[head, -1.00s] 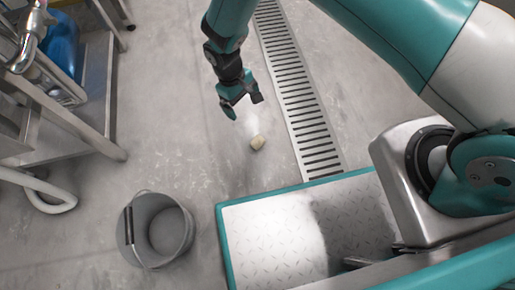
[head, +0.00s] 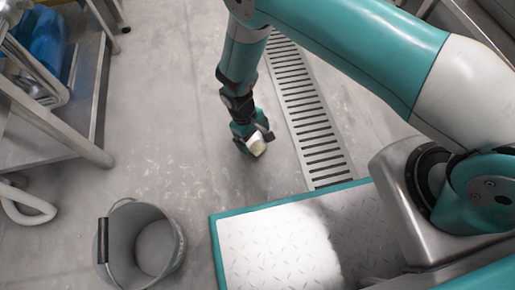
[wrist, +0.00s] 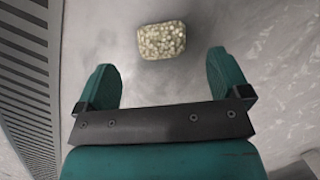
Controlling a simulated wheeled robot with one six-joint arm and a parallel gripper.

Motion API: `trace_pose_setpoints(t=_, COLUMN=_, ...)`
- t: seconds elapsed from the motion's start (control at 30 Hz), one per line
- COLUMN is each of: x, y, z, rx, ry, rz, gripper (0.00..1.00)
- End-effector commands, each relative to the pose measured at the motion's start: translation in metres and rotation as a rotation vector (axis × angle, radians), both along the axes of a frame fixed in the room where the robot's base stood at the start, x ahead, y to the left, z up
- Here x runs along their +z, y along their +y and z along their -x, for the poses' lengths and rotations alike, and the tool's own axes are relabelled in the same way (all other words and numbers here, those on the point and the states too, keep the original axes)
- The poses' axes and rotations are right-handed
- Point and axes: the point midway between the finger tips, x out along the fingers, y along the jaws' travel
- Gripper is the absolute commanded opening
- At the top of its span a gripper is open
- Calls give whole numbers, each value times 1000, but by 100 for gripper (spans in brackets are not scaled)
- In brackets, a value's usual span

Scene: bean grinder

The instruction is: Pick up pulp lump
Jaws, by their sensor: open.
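The pulp lump (head: 257,147) is a small pale, cream-coloured block on the grey floor. In the wrist view the lump (wrist: 162,41) is speckled and lies just beyond the fingertips, roughly centred between the two fingers. My gripper (head: 252,139) is low over the floor right at the lump in the head view. In the wrist view my gripper (wrist: 162,75) has its two teal fingers spread wide, with nothing between them. The head view does not show how far the fingers are above the floor.
A grey bucket (head: 117,240) with a handle stands on the floor at lower left. A slotted floor drain (head: 307,112) runs to the right of the lump. A metal stand (head: 60,125) is at the left. Floor between bucket and gripper is clear.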

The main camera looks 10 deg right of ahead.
Motion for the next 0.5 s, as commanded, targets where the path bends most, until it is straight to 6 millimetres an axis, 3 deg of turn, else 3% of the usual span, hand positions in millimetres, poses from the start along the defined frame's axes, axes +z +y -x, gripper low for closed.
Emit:
trace_pose_setpoints(t=0.3, x=-45, y=-7, z=11, rx=0, ry=1, rz=1, gripper=95)
trace_pose_setpoints(t=0.5, x=-44, y=-8, z=12, rx=0, ry=0, rz=0, gripper=95)
